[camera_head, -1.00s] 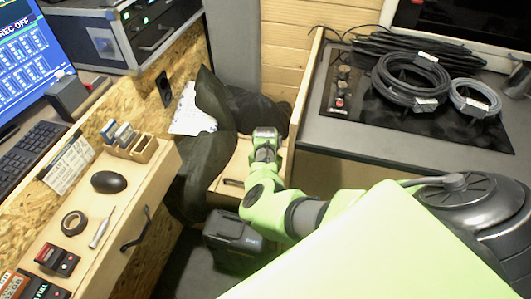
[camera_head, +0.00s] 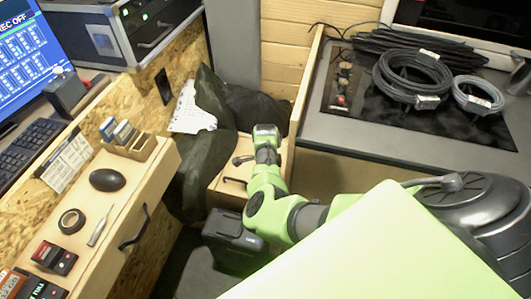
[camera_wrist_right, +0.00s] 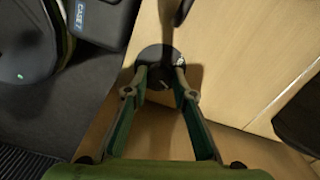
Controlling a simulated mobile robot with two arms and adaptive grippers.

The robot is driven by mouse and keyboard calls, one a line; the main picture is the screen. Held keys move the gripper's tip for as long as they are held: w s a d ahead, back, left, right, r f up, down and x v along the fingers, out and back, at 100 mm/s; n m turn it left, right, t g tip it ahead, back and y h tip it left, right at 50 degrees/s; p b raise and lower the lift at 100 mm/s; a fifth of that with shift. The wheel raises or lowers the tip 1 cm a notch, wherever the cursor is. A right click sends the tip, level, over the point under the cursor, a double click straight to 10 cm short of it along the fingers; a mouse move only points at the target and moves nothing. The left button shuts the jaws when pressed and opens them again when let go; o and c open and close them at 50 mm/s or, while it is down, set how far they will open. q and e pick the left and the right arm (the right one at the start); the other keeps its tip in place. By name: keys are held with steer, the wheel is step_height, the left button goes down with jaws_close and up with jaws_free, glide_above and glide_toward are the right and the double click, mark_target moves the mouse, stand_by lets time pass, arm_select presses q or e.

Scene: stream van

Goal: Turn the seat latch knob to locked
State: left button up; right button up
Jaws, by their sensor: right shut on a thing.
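The seat latch knob (camera_wrist_right: 160,52) is a dark round disc on a light wooden panel in the right wrist view. My right gripper (camera_wrist_right: 160,74) is shut on it, with one green-and-dark finger on each side. The fingers and shadow hide part of the knob, so its exact setting cannot be read. In the head view my right gripper (camera_head: 266,158) is largely hidden by its own green wrist, at the wooden seat box (camera_head: 222,193), and the knob is hidden there. My left gripper is in neither view.
A black handle (camera_head: 233,181) is on the wooden box beside my wrist. A dark case (camera_head: 232,238) stands below. Dark fabric (camera_head: 205,150) lies behind to the left. A desk drawer (camera_head: 165,175) is at left, and a counter (camera_head: 400,150) with coiled cables is at right.

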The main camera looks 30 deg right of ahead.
steer(key=shift+m, duration=2)
steer(key=o, duration=1.1)
